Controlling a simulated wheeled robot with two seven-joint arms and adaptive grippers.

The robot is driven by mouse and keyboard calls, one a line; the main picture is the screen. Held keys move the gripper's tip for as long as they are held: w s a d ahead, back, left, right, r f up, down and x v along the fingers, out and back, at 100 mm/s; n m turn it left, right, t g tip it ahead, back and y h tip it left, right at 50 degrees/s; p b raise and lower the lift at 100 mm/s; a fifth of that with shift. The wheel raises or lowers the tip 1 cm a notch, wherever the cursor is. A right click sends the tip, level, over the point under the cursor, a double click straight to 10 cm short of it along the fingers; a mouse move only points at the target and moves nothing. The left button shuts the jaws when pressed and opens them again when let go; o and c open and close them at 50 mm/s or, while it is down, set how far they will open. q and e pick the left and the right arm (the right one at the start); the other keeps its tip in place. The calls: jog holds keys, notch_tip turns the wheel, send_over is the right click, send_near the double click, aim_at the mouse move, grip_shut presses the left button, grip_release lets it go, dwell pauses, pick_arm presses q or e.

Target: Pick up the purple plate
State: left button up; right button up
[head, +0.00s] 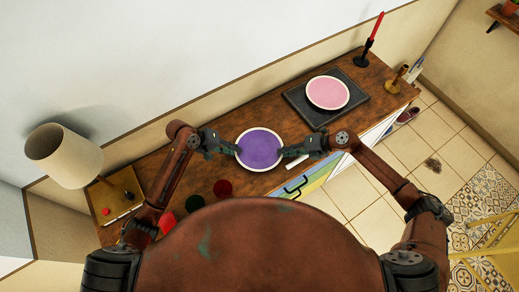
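The purple plate (259,149), round with a pale rim, shows in the middle of the head view, over the wooden sideboard top. My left gripper (235,149) is at the plate's left rim. My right gripper (284,153) is at its right rim, on the opposite side. Both sets of fingertips reach the rim or come very close to it. They are too small to tell whether they are shut on it. I cannot tell whether the plate rests on the top or is held just above it.
A pink plate (328,93) lies on a dark square tray (357,98) to the right. A red candle in a dark holder (365,58) and a brass holder (397,80) stand at the far right end. A lamp (63,156) stands left. A wall runs behind the sideboard.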

pick_arm(q)
jog(key=shift+c, duration=0.3)
grip_shut()
dwell(0.3)
